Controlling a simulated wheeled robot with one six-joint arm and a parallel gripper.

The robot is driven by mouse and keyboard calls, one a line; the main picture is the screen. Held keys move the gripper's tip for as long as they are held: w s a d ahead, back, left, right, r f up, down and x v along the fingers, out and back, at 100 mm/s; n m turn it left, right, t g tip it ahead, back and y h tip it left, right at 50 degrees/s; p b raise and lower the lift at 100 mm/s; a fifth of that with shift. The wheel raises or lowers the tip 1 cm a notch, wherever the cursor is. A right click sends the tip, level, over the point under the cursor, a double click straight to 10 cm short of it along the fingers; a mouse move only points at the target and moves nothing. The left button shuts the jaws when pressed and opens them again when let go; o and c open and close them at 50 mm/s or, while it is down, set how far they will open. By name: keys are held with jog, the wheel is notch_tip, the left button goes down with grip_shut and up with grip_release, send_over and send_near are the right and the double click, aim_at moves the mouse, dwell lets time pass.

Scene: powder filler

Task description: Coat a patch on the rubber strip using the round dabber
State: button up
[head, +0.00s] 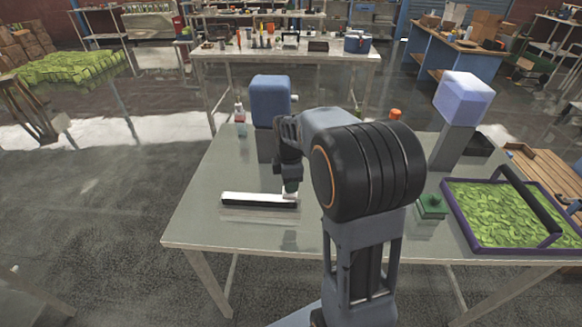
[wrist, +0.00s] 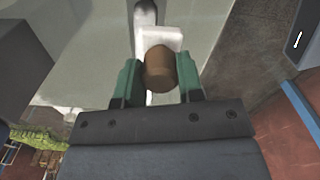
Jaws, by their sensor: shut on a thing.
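The rubber strip (head: 258,200), black-sided with a pale top, lies on the grey metal table in the head view. Part of it shows at the top of the wrist view (wrist: 145,14). My gripper (wrist: 158,78) has green fingers shut on the brown rounded handle of the dabber (wrist: 160,70). A white block-like part (wrist: 162,38) shows just beyond the handle. In the head view my gripper (head: 290,183) points down at the strip's right end, with a pale piece under it. Whether the dabber touches the strip is hidden.
A purple-rimmed tray (head: 462,230) of green pieces stands at the table's right. Beside it is a green block with a knob (head: 432,206). The front left is clear.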

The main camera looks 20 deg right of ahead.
jog(key=shift+d+r+p, duration=0.1)
jog(key=shift+r+p, duration=1.05)
jog(key=shift+r, duration=0.7)
